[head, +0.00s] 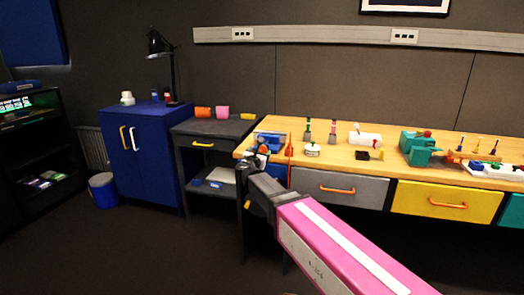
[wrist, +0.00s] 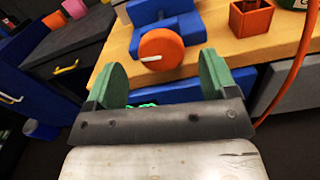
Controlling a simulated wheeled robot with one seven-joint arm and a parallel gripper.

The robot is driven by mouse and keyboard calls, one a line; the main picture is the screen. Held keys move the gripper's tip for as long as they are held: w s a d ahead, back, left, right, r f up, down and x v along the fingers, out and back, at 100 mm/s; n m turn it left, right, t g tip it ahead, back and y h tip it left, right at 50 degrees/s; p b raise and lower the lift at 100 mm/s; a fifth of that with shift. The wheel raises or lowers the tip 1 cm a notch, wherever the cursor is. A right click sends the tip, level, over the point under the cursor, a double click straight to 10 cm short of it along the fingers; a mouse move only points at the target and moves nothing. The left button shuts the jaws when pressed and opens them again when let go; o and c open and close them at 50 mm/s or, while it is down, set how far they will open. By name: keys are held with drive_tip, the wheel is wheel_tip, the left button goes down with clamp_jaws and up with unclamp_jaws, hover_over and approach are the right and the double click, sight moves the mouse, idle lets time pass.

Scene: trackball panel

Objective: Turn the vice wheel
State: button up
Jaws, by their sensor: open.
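The vice wheel, an orange disc with a white mark (wrist: 165,48), faces me on the front of the blue vice (wrist: 160,12) in the wrist view. The blue vice (head: 270,138) stands at the left end of the wooden workbench in the head view, partly behind my gripper. My gripper (wrist: 163,78) is open, with one green finger to the left and one to the right of the wheel's lower part. Its jaws are empty. The wheel appears just beyond the fingertips; I cannot tell if they touch it.
The wooden workbench (head: 330,150) has drawers below it, including a grey one (head: 340,186). An orange open box (wrist: 251,18) stands right of the vice. A curved orange strip (wrist: 297,65) hangs at the right. A dark side table (head: 215,127) and blue cabinet (head: 145,160) stand left.

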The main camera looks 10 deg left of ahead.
sight(262, 150)
drive_tip(key=w, duration=0.4)
drive_tip(key=shift+w+d, duration=0.2)
drive_tip(key=shift+w, duration=0.1)
drive_tip(key=c, duration=0.9)
drive_tip(key=shift+d+m, duration=0.1)
drive_tip(key=shift+m, duration=2.3)
drive_tip(key=o, duration=0.9)
drive_tip(key=shift+s, duration=0.15)
drive_tip(key=s, duration=1)
drive_tip(key=shift+s+a, duration=0.3)
drive_tip(key=shift+a, duration=0.05)
